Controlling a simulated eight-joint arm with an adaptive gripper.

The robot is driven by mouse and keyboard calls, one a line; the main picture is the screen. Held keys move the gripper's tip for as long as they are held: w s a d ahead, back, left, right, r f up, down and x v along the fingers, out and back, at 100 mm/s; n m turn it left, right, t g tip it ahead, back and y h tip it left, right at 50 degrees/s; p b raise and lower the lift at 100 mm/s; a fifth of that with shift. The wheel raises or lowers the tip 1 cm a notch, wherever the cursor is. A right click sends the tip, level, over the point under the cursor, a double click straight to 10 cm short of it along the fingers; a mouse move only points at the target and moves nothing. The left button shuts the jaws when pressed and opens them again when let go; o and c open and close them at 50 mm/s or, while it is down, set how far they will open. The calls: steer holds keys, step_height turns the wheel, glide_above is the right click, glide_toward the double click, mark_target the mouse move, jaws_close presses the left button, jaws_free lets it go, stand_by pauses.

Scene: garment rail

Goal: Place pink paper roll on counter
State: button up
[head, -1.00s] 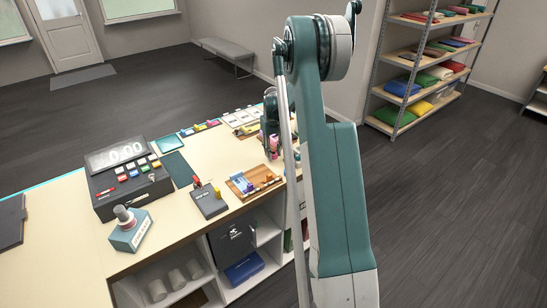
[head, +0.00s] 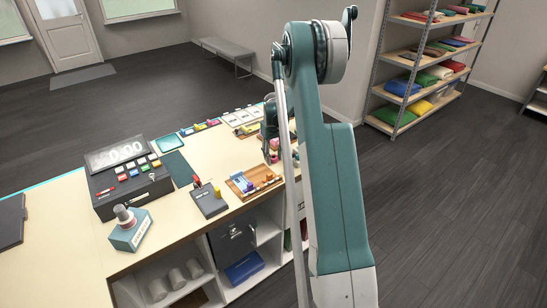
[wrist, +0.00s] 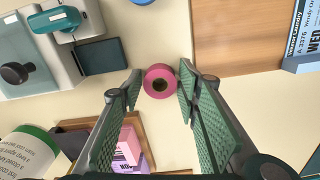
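The pink paper roll (wrist: 160,82) shows its round end and dark core in the wrist view. It lies between the tips of my gripper (wrist: 160,88), over the cream counter (wrist: 165,30). A narrow gap shows on its left side; the right fingertip is very close to it, and I cannot tell whether they touch. My gripper's fingers stand apart. In the head view, my arm partly hides the gripper above the counter (head: 60,235), with pink spots beside it. Whether the roll rests on the counter is unclear.
A wooden tray with a pink box (wrist: 128,148) stands close to the left finger. A wooden board (wrist: 238,35) lies at the upper right of the wrist view. A cash register (head: 130,185) and a card terminal (head: 209,200) stand farther left on the counter.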

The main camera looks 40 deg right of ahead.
mark_target(273, 157)
steer(key=shift+r, duration=0.2)
step_height(273, 157, up, 12)
stand_by(0.8)
steer(key=shift+a, duration=0.1)
stand_by(0.5)
